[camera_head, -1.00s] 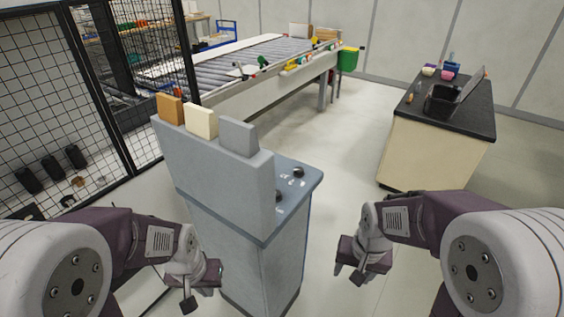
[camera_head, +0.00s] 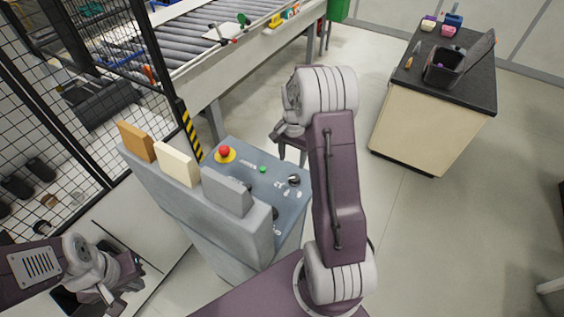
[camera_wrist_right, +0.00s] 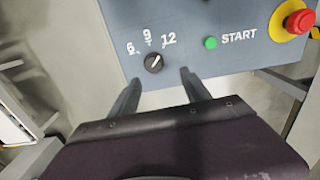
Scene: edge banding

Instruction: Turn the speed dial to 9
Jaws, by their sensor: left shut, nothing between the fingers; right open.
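The speed dial is a black round knob (camera_wrist_right: 154,63) on the blue-grey control panel (camera_wrist_right: 200,60), with the numbers 6, 9 and 12 printed around it. In the head view the dial (camera_head: 294,180) sits near the panel's right edge. My right gripper (camera_wrist_right: 160,88) is open and empty, its two fingertips just short of the dial and apart from it. In the head view my right gripper (camera_head: 291,150) is partly hidden by its own wrist. My left gripper (camera_head: 112,292) is shut and empty, low at the left, away from the panel.
The panel carries a green START button (camera_wrist_right: 211,43) and a red emergency stop (camera_wrist_right: 299,20) on yellow. Orange, cream and grey blocks (camera_head: 178,163) stand along the console's raised back. A mesh fence (camera_head: 60,110), roller conveyor (camera_head: 200,65) and black-topped cabinet (camera_head: 420,130) surround it.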

